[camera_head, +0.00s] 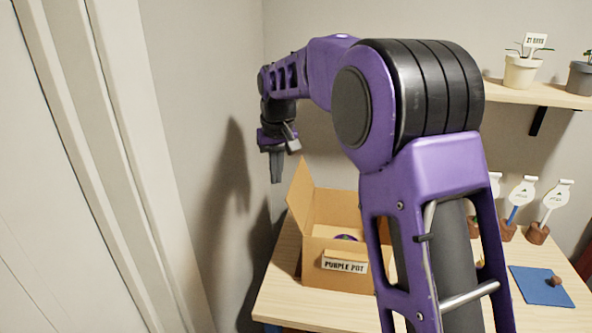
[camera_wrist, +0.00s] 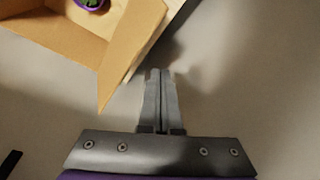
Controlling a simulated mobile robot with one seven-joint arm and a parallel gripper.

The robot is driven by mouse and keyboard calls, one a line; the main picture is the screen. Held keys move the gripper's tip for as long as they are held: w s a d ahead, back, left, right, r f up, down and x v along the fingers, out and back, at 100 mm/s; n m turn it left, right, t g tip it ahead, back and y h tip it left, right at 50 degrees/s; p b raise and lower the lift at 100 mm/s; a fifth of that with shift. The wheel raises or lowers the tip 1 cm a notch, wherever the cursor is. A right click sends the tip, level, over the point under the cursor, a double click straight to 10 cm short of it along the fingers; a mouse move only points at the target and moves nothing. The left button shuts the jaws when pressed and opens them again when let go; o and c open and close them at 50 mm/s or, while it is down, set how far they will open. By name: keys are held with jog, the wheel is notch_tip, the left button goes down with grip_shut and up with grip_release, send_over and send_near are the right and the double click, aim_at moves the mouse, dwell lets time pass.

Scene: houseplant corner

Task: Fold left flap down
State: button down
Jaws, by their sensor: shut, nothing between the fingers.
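The open cardboard box (camera_head: 337,275) stands on the table, with a label reading "PURPLE POT" on its front. Its left flap (camera_head: 299,198) stands up, tilted a little outward; it also shows in the wrist view (camera_wrist: 131,48). A purple pot with green in it (camera_wrist: 91,4) sits inside the box, mostly out of view. My gripper (camera_head: 277,181) is shut and empty, pointing down, above and to the left of the flap near the wall. In the wrist view its fingertips (camera_wrist: 160,72) are beside the flap on its outer side, apart from it. My arm hides the box's right side.
The wooden table (camera_head: 283,304) has its left edge close to the wall. Several plant markers in small pots (camera_head: 538,233) and a blue mat (camera_head: 542,287) are at the right. A shelf (camera_head: 545,94) with potted plants (camera_head: 521,72) hangs above.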

jog(key=shift+f, duration=0.15)
jog(key=s+d+f+b, duration=0.1)
jog(key=d, duration=0.5)
jog(key=s+d+f+b, duration=0.1)
jog(key=d+f+b, duration=0.1)
jog(key=d, duration=0.4)
jog(key=shift+s+d, duration=0.15)
jog(key=shift+s, duration=0.1)
dwell(1.6)
dwell(0.4)
jog(key=w+p+v, duration=0.1)
jog(key=p+v, duration=0.4)
jog(key=v, duration=0.3)
jog(key=shift+w+a+r+p, duration=0.25)
jog(key=shift+a+r+p, duration=0.1)
jog(key=shift+r, duration=0.2)
